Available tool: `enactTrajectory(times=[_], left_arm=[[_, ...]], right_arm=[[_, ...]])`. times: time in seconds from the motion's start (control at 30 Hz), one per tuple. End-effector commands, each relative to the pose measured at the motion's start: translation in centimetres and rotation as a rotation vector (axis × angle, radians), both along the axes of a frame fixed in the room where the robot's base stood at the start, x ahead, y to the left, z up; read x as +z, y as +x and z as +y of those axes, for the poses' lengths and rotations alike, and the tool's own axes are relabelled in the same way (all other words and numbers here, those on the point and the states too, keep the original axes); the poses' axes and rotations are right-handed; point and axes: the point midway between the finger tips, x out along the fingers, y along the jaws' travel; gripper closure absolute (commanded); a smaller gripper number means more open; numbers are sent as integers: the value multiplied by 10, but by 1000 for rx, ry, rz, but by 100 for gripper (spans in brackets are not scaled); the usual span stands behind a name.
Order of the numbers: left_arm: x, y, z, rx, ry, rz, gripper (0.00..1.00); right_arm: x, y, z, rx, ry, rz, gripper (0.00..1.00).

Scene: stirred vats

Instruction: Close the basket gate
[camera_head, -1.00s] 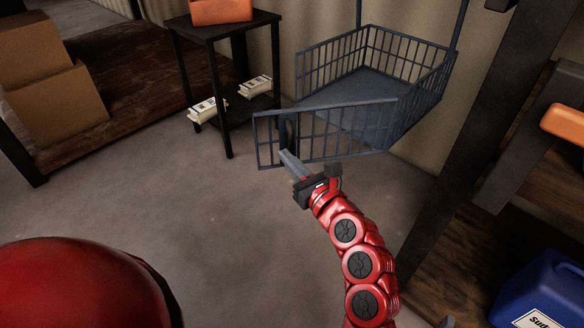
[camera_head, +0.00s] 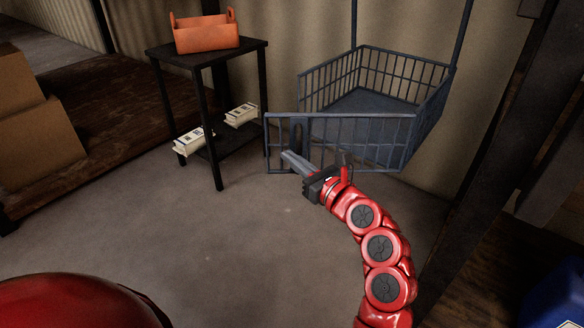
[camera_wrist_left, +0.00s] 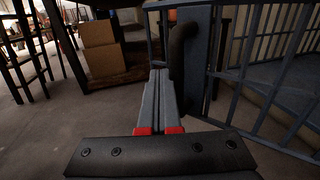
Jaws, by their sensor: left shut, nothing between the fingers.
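The basket gate (camera_head: 345,128) is a blue-grey barred panel. It stands swung out from the blue-grey wire basket (camera_head: 428,100), joined at its right end, with its left end free and a gap behind it. A solid plate with a dark curved handle (camera_head: 295,137) is near the free end; the handle also shows in the wrist view (camera_wrist_left: 180,48). My left gripper (camera_head: 287,158) is shut and empty, its fingertips just in front of the gate below the handle. In the wrist view the closed fingers (camera_wrist_left: 160,78) are beside the plate; contact cannot be told. My right gripper is out of view.
A black side table (camera_head: 208,58) with an orange tote (camera_head: 204,36) on top and white packages (camera_head: 193,142) on its lower shelf stands left of the gate. Cardboard boxes (camera_head: 38,138) are at far left. A dark post (camera_head: 490,150) rises at right. The middle floor is clear.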

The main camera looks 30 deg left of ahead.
Motion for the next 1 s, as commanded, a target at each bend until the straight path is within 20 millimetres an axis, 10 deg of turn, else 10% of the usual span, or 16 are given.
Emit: enactTrajectory(times=[0.6, 1.0], left_arm=[[2, 76, 44, 3, 6, -3, 100], [3, 141, 62, -185, 1, 4, 100]], right_arm=[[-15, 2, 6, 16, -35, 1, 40], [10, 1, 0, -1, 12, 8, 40]])
